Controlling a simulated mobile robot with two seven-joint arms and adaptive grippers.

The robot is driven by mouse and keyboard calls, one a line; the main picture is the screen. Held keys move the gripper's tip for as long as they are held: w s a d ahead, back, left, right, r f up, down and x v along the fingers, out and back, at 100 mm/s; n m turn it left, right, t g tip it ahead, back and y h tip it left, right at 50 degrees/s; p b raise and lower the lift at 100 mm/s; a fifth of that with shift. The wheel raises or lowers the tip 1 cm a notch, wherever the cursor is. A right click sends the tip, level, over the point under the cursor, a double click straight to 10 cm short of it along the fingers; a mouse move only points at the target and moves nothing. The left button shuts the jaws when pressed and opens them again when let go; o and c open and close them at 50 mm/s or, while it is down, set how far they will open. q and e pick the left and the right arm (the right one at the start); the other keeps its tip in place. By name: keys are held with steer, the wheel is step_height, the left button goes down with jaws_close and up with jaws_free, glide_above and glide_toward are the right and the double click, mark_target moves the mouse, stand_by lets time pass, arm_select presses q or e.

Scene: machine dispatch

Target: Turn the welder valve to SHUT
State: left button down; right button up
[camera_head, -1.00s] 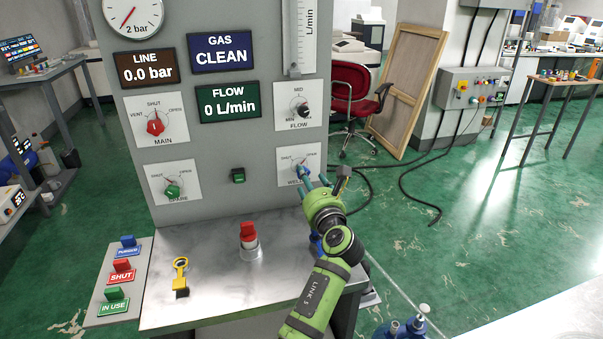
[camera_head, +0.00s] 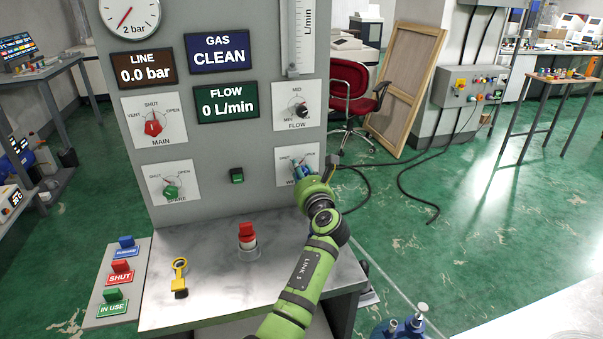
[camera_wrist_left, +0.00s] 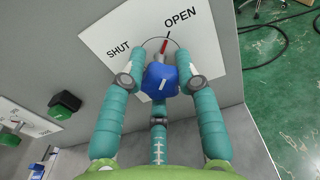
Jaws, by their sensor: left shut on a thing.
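The welder valve is a blue knob (camera_wrist_left: 160,79) on a white plate marked SHUT and OPEN, at the lower right of the grey panel. In the left wrist view its red pointer (camera_wrist_left: 164,46) points up towards the OPEN side. My left gripper (camera_wrist_left: 158,75) has its teal fingers closed around the knob. In the head view the left gripper (camera_head: 302,172) covers much of the knob and part of the white plate (camera_head: 311,153). My right gripper is not in view.
A red button (camera_head: 247,233) stands on the metal shelf (camera_head: 215,285), with a yellow-tagged key (camera_head: 180,272) to its left. The green spare valve (camera_head: 171,190) and red main valve (camera_head: 152,127) are further left on the panel.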

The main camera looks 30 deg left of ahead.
arm_select(q)
steer(key=shift+n, duration=0.4)
steer(key=n+b, duration=0.1)
steer(key=n, duration=0.3)
steer(key=shift+f, duration=0.15)
steer(key=n+b, duration=0.2)
steer(key=n, duration=0.1)
steer(key=shift+n, duration=0.3)
steer(key=n+b, duration=0.2)
steer(key=n, duration=0.2)
steer(key=shift+f+n, duration=0.1)
steer(key=shift+n, duration=0.2)
steer(key=n+b, duration=0.2)
steer(key=n, duration=0.1)
steer(key=shift+n+b, duration=0.7)
steer(key=shift+n, duration=0.1)
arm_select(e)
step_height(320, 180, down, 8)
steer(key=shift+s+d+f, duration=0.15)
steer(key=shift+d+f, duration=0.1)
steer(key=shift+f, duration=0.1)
